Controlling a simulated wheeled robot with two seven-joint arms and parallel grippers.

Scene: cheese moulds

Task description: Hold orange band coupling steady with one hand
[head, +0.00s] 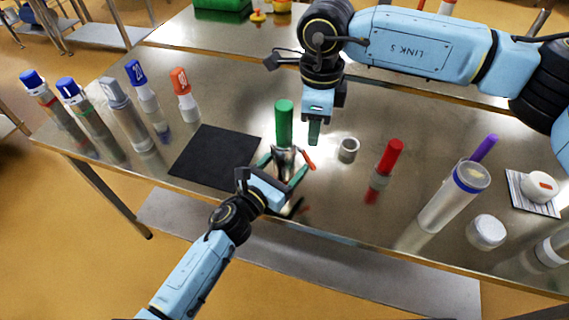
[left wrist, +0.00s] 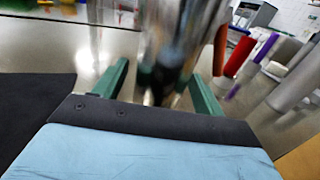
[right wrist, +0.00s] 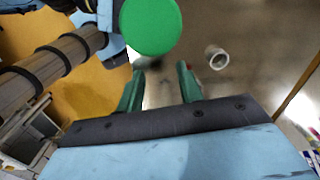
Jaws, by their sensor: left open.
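A shiny metal piece (head: 283,162) with an orange-red part (head: 308,158) beside it stands at the table's front; I cannot make out a band on it. The metal (left wrist: 178,45) fills the middle of the left wrist view, blurred, with the orange-red part (left wrist: 220,48) at its right. My left gripper (head: 286,168) is open, with its fingers either side of the metal piece. A green cylinder (head: 284,122) rises above or just behind it; its round top (right wrist: 150,25) shows in the right wrist view. My right gripper (head: 314,132) is open and empty, right of the green cylinder.
A black mat (head: 215,157) lies to the left, with several capped tubes beyond it. A small grey ring (head: 348,150), a red-topped piece (head: 386,163) and a clear cylinder (head: 452,198) stand to the right. The table's front edge is close to my left arm.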

